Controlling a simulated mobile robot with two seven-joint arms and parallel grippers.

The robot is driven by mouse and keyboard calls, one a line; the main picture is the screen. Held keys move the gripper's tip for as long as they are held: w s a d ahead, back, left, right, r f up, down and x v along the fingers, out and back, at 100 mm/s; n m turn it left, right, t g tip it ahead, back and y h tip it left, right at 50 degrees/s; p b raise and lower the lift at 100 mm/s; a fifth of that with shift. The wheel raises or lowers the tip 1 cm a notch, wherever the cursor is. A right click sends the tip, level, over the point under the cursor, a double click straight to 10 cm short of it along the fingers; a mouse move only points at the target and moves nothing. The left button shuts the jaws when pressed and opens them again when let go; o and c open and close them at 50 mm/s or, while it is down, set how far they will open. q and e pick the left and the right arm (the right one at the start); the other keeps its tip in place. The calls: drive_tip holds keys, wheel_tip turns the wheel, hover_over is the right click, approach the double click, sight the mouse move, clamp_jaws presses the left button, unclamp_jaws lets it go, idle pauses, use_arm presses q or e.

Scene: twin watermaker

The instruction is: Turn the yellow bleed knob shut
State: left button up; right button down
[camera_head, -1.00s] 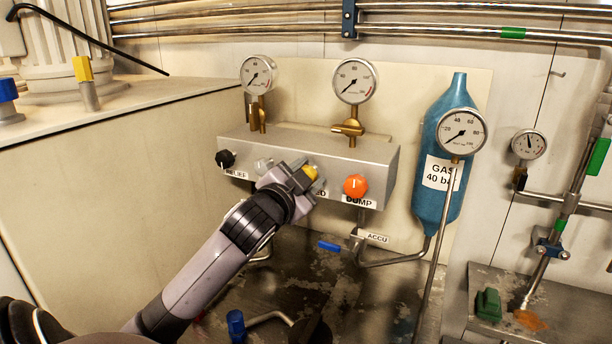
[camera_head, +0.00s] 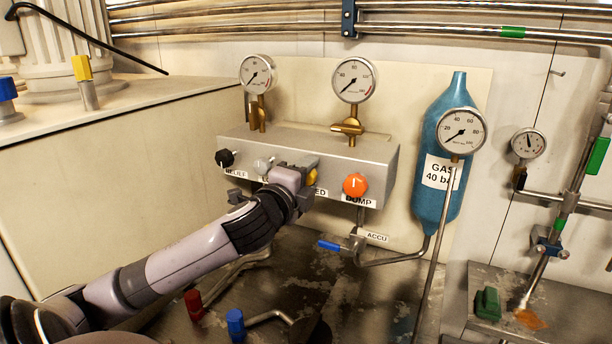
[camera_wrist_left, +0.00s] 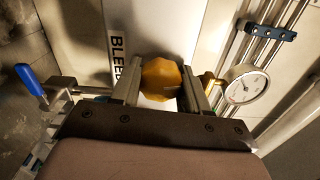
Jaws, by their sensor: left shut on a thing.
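The yellow bleed knob (camera_head: 312,177) is on the front of the grey manifold block (camera_head: 345,152), largely hidden by my left gripper in the head view. My left gripper (camera_head: 303,172) reaches in from the left and is shut on the knob. In the left wrist view the round, faceted yellow knob (camera_wrist_left: 161,79) sits between the two fingers of the gripper (camera_wrist_left: 160,88), beside the BLEED label (camera_wrist_left: 118,65). My right gripper is not in view.
Gauges with brass fittings (camera_head: 347,126) stand above. A blue-handled valve (camera_head: 329,246) is below.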

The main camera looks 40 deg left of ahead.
use_arm(q)
drive_tip(key=shift+d+m, duration=0.1)
drive_tip(key=shift+m, duration=0.9)
drive_tip(key=shift+f, duration=0.1)
drive_tip(key=o, duration=1)
drive_tip(key=shift+o, duration=0.2)
drive_tip(key=b+v, duration=0.1)
drive_tip(key=v, duration=0.6)
drive_tip(key=shift+b, duration=0.4)
